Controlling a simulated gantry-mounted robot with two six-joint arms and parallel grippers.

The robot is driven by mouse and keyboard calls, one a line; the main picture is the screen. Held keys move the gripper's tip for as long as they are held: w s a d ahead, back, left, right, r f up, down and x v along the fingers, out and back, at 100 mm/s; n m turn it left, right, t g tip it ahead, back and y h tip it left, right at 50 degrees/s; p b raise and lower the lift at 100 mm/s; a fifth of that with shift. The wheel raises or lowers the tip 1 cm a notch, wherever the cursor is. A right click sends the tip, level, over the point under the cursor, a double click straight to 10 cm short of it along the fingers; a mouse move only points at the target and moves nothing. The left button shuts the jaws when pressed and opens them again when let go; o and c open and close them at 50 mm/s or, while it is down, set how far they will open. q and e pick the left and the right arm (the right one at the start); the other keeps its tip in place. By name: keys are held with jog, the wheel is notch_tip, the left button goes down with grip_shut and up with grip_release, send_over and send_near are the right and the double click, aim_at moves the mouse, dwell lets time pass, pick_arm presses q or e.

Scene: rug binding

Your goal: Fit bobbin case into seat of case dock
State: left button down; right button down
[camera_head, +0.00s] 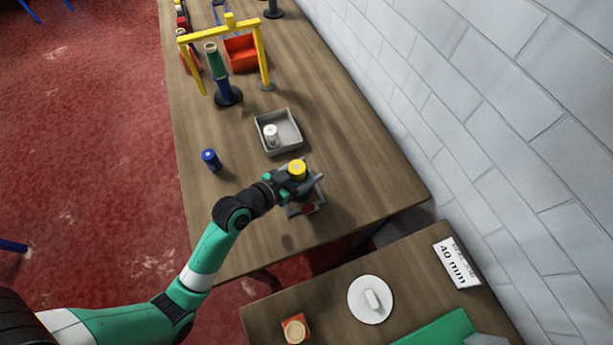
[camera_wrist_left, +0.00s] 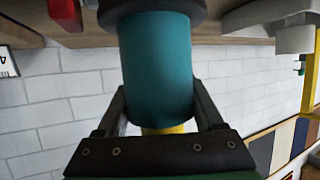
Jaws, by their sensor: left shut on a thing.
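My left gripper (camera_head: 302,184) is shut on a teal cylinder with a yellow top (camera_head: 297,167), which I take to be the bobbin case. In the left wrist view the teal body (camera_wrist_left: 157,70) sits between the two fingers (camera_wrist_left: 160,118). A dark round part lies across its far end; I cannot tell whether it belongs to the cylinder. A grey holder with red inside (camera_head: 306,206), likely the case dock, stands beneath the gripper near the table's end. The gripper hides much of it, so I cannot tell whether they touch. My right gripper is not in view.
A grey tray (camera_head: 296,143) with a white bobbin (camera_head: 271,133) and a blue cylinder (camera_head: 210,159) stand close by. A yellow frame (camera_head: 264,60), a green spool (camera_head: 216,63) and a red bin (camera_head: 242,54) are farther back. A second table holds a white disc (camera_head: 359,306). A wall bounds the right.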

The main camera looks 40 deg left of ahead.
pick_arm(q)
jog(key=shift+w+f, duration=0.2)
jog(key=shift+f, duration=0.15)
jog(key=shift+f+b, duration=0.85)
jog(key=shift+f, duration=0.6)
jog(key=shift+f, duration=0.1)
grip_release()
